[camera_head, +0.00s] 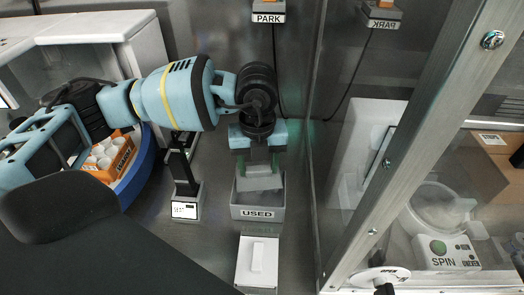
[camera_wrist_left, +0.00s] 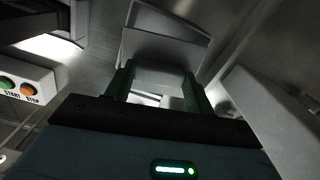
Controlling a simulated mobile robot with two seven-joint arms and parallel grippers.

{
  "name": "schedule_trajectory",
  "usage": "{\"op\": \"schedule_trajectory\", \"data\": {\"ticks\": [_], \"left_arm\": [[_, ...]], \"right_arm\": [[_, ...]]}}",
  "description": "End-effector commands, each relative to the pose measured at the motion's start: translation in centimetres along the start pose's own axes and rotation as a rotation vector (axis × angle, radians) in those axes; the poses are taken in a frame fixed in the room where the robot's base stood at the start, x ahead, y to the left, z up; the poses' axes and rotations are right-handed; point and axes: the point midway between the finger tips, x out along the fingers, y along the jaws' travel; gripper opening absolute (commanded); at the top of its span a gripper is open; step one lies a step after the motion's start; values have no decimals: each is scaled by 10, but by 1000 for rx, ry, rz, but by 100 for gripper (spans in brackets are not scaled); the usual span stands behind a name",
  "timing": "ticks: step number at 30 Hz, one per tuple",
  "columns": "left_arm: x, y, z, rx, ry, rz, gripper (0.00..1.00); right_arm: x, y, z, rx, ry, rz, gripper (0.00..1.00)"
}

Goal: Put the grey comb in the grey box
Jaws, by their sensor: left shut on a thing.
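The grey box (camera_head: 257,213), labelled USED, stands on the bench in the middle of the head view, its open top facing up. My left gripper (camera_head: 258,168) points down over it. Its green fingers are shut on the grey comb (camera_head: 260,183), a flat light-grey piece that overlaps the box opening in the head view. In the left wrist view the comb (camera_wrist_left: 160,74) spans between the fingers of the left gripper (camera_wrist_left: 159,88). I cannot tell how deep the comb's lower edge reaches into the box. My right gripper is not in view.
A white lidded box (camera_head: 257,262) stands just in front of the grey box. A small display device (camera_head: 185,205) stands to the left. An orange rack of white tubes (camera_head: 108,157) is farther left. A metal-framed clear panel (camera_head: 400,150) closes the right side.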

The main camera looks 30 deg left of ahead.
Motion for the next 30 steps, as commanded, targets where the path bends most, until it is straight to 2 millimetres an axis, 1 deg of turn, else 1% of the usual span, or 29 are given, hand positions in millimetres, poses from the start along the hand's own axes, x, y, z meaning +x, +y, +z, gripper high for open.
{"op": "schedule_trajectory", "data": {"ticks": [1, 8, 12, 18, 25, 26, 30], "left_arm": [[9, 0, 0, 0, 3, 3, 20], [27, 0, -1, 1, 3, 3, 20], [37, 0, -1, 2, 3, 2, 20], [44, 0, 0, 2, 1, 1, 20], [44, 0, 0, 2, 1, 0, 20], [44, 0, 0, 2, 1, 0, 55], [44, 0, 0, 2, 1, 1, 73]], "right_arm": [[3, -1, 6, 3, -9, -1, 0], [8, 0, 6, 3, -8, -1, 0], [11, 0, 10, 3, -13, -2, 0], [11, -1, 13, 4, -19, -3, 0], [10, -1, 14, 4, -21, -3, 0], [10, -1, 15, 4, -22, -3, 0], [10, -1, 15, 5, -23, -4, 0]]}}
